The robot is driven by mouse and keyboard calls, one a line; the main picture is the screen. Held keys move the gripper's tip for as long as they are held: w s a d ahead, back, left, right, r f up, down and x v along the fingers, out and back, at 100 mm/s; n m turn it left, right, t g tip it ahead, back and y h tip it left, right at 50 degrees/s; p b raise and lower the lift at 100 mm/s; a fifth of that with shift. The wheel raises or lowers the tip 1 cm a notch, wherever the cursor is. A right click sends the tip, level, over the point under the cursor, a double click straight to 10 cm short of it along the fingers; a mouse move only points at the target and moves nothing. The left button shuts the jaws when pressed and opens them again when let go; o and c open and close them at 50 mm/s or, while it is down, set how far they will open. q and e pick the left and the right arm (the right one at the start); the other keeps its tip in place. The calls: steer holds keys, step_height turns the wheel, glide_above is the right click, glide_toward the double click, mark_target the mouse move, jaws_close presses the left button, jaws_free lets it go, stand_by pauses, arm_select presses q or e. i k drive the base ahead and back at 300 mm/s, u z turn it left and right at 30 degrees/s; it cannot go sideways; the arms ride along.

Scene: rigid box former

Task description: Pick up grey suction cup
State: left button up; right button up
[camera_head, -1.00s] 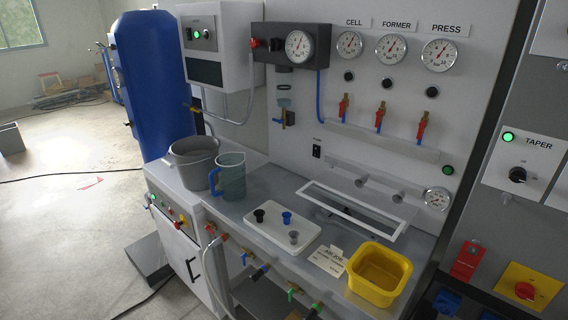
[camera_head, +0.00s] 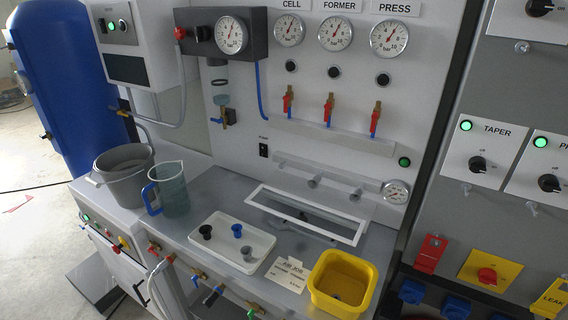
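The grey suction cup (camera_head: 246,253) stands in a shallow white tray (camera_head: 225,258) on the grey worktop. A blue suction cup (camera_head: 237,229) stands just behind it, and a black suction cup (camera_head: 205,231) stands to its left in the same tray. Neither of my grippers is in the head view.
A yellow bin (camera_head: 341,283) and a paper card (camera_head: 289,273) lie right of the tray. A clear jug (camera_head: 172,190) with a blue handle and a grey bucket (camera_head: 124,171) stand to its left. A white-framed slot (camera_head: 306,215) is behind. Valves (camera_head: 197,276) line the front edge.

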mark_target(246, 251)
steer(key=u, duration=0.05)
steer(key=k, duration=1.15)
steer(key=z, duration=1.05)
steer(key=i, duration=0.9)
steer(key=u, duration=0.4)
steer(key=i, duration=0.9)
steer(key=u, duration=1)
